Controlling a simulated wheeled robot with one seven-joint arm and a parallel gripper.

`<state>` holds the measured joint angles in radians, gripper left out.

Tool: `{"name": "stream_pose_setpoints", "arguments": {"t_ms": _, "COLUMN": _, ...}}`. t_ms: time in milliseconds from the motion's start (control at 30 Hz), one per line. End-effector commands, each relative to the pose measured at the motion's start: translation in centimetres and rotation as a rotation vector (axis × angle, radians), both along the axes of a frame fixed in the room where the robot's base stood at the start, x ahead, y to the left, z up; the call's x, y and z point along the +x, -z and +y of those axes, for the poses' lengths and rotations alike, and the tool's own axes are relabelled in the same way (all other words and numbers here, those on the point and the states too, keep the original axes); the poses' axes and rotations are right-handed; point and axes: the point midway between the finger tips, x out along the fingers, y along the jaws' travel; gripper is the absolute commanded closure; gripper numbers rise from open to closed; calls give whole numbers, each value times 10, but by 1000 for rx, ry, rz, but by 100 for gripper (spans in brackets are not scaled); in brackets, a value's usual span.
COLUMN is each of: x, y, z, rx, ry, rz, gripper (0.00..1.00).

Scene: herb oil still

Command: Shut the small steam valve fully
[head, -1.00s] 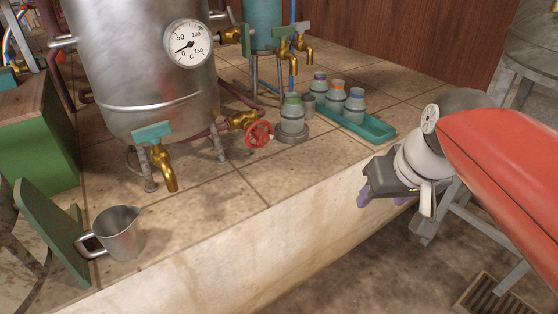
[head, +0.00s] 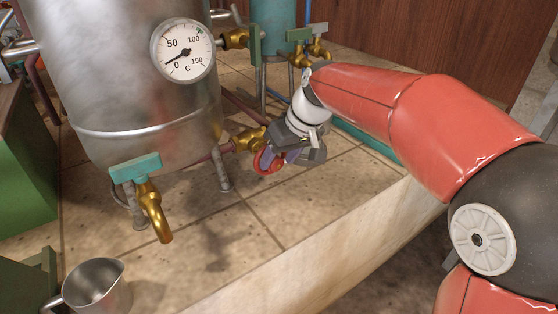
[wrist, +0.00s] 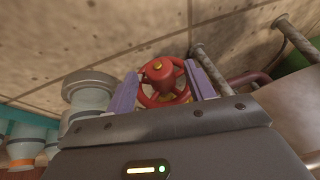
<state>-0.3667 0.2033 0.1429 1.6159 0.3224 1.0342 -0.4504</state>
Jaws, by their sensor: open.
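The small steam valve has a red handwheel (head: 268,160) on a brass body (head: 249,140), low at the right of the steel still. In the wrist view the red handwheel (wrist: 162,82) lies between the two purple fingers of my open gripper (wrist: 165,85). The fingers stand on either side of the wheel; I cannot tell whether they touch it. In the head view my gripper (head: 280,158) covers part of the wheel.
The steel still (head: 130,80) with its dial gauge (head: 184,50) stands left of the valve. A teal-handled brass tap (head: 152,205) is at its front. A metal jug (head: 97,285) stands at lower left. In the wrist view, jars (wrist: 88,95) stand close on the left.

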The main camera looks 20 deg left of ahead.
Motion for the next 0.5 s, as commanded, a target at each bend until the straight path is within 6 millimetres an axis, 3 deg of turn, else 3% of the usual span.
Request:
{"name": "stream_pose_setpoints", "arguments": {"t_ms": 367, "x": 1, "y": 10, "z": 4, "rx": -1, "ry": 1, "rz": 0, "gripper": 47}}
{"name": "stream_pose_setpoints", "arguments": {"t_ms": 500, "x": 1, "y": 10, "z": 4, "rx": -1, "ry": 1, "rz": 0, "gripper": 61}}
